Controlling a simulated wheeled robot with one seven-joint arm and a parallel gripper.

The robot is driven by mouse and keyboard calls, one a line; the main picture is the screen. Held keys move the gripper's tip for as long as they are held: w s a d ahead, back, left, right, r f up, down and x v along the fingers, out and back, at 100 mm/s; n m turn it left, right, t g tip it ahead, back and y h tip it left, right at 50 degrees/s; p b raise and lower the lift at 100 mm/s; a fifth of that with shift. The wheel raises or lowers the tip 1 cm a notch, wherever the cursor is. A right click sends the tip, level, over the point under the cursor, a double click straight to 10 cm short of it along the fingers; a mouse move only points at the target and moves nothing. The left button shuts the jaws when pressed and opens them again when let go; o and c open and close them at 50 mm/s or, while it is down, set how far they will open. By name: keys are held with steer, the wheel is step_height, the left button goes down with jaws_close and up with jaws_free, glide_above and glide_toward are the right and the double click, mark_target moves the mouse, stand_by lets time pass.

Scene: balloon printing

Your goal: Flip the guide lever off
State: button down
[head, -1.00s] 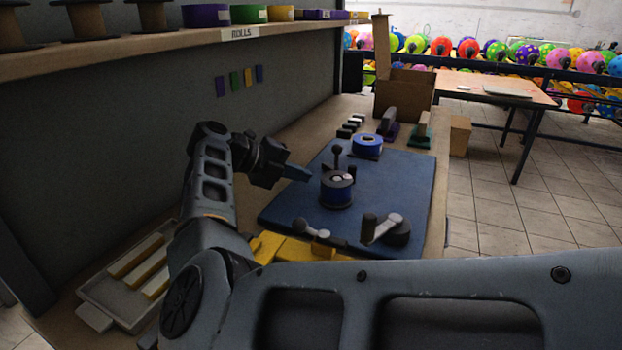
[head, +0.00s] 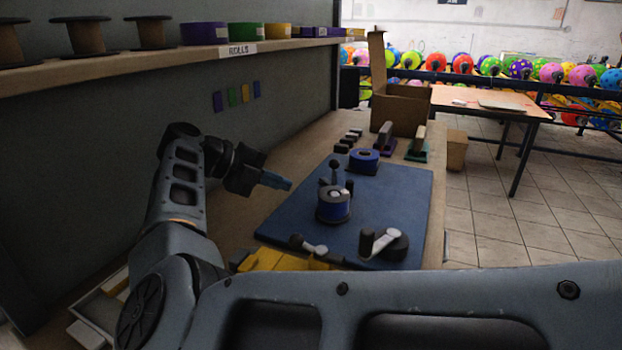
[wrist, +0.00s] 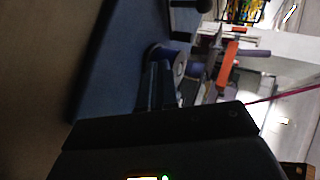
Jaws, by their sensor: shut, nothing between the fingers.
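A blue mat (head: 290,228) on the bench carries a dark spool with a blue band (head: 334,206). A short upright lever with a black ball knob (head: 334,166) stands right behind the spool. A grey lever with a dark knob (head: 316,247) lies low at the mat's front edge, and a crank with a pale arm (head: 384,243) is to its right. No label shows which one is the guide lever. My gripper (head: 288,184) is shut and empty, left of the spool and apart from it. Its fingers (wrist: 160,85) also show in the wrist view.
A yellow part (head: 285,260) is at the front. The shelf (head: 180,62) overhangs the left side.

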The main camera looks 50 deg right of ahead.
mark_target(333, 177)
step_height(333, 177, up, 5)
steer(key=w+d+n+y+p, duration=0.1)
steer(key=d+n+y+p, duration=0.1)
steer(key=n, duration=1.1)
steer(key=shift+w+d+r+n+g+y+p, duration=0.15)
steer(key=shift+w+d+n+g+y+p, duration=0.25)
steer(key=shift+y, duration=0.2)
steer(key=shift+s, duration=0.1)
steer(key=p+x, duration=0.1)
steer(key=x, duration=0.8)
steer(key=shift+s+d+f+p, duration=0.2)
steer(key=shift+p, duration=0.2)
steer(key=shift+s+d+p, duration=0.4)
steer(key=shift+s+d, duration=0.4)
steer(key=shift+d, duration=0.15)
steer(key=shift+s+d+f, duration=0.1)
steer(key=shift+s+d, duration=0.35)
steer(key=shift+d, duration=0.2)
